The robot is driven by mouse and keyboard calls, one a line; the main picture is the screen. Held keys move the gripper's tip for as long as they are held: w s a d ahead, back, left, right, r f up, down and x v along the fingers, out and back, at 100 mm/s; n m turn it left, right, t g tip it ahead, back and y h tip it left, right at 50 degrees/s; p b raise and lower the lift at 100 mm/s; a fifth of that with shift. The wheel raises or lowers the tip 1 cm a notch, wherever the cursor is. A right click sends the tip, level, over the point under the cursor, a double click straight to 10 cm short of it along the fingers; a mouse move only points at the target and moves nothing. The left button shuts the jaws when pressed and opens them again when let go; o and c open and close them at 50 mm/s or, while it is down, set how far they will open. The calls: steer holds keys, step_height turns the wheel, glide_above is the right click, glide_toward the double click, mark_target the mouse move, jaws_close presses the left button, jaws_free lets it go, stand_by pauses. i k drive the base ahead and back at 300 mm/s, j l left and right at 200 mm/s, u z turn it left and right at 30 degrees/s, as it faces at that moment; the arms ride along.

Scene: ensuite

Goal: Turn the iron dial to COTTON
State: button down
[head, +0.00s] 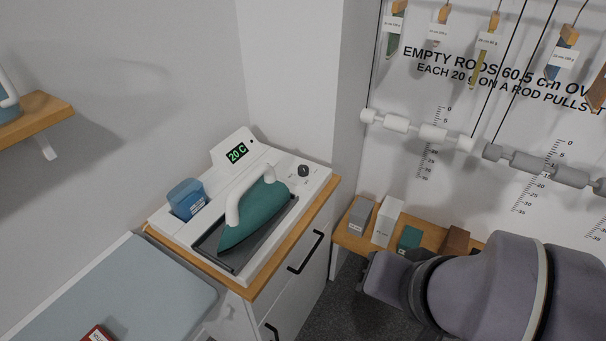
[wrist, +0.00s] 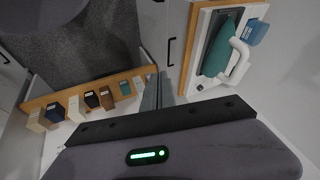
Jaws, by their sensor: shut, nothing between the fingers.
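The iron station (head: 262,247) is a white unit on a wood-topped cabinet in the head view, and it also shows in the wrist view (wrist: 201,22). Its dial (head: 303,171) is a small dark knob at the back right corner; its markings are too small to read. A teal iron (head: 262,212) with a white handle rests on the dark plate, and it also shows in the wrist view (wrist: 217,52). A display (head: 237,153) reads 20 C. My gripper (head: 364,273) is shut and empty, right of the cabinet and apart from the dial; its fingers show in the wrist view (wrist: 158,84).
A blue tank (head: 187,198) sits at the station's left. A low wooden shelf (head: 345,239) holds several blocks near my gripper. Rods (head: 433,132) and hanging tags are on the right wall. An ironing board (head: 130,290) lies at front left. A white wall corner stands behind the station.

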mark_target(303, 169)
steer(key=i+l+u, duration=0.15)
steer(key=i, duration=0.3)
steer(key=i+l+u, duration=0.15)
steer(key=i+l, duration=0.15)
steer(key=i, duration=0.2)
